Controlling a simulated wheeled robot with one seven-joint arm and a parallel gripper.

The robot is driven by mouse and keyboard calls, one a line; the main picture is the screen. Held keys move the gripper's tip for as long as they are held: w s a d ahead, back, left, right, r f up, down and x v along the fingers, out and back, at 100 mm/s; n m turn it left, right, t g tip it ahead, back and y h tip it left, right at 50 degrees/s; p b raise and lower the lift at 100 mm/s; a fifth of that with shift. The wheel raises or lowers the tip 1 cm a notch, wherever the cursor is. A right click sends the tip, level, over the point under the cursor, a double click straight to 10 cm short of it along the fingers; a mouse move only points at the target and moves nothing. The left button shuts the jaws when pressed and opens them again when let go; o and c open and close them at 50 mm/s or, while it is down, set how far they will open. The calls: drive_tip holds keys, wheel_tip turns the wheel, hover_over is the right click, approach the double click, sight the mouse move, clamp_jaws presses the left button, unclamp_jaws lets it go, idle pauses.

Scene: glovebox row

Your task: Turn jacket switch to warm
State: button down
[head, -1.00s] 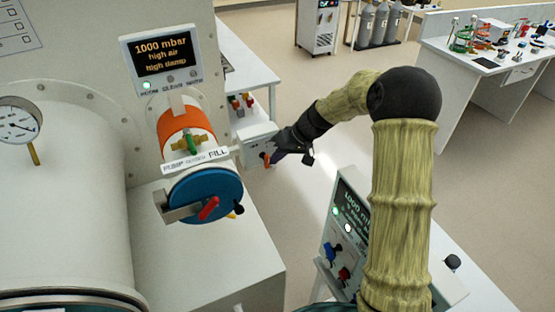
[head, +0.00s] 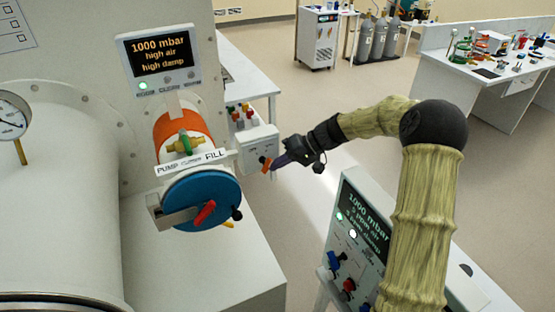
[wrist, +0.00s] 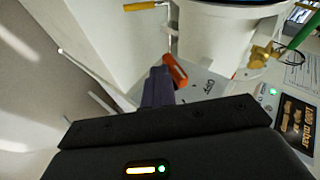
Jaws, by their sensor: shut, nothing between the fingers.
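A white box (head: 255,150) with an orange switch handle (head: 264,163) on its front stands beyond the blue-capped port in the head view. The orange handle also shows in the wrist view (wrist: 175,70), on a pale panel with a small dark label, too blurred to read surely. I take it for the jacket switch. My gripper (head: 278,162) is shut and empty. Its dark fingers (wrist: 158,87) point at the handle and sit right beside it. I cannot tell whether they touch it. The fingers hide part of the handle's panel in the wrist view.
The blue-capped port (head: 202,200) with a red lever is left of my gripper. A control box with a lit screen (head: 362,218) stands below my arm. A yellow handle (wrist: 140,6) and white rods are near the fingers in the wrist view. Open floor lies behind.

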drive_tip(key=shift+a+r, duration=0.1)
drive_tip(key=shift+r, duration=0.15)
drive_tip(key=r+b+v, duration=0.1)
drive_tip(key=b+v, duration=0.2)
drive_tip(key=v, duration=1.5)
drive_tip(key=shift+w+a, duration=0.2)
drive_tip(key=shift+w, duration=0.05)
wheel_tip(320, 180, up, 10)
drive_tip(key=p, duration=1)
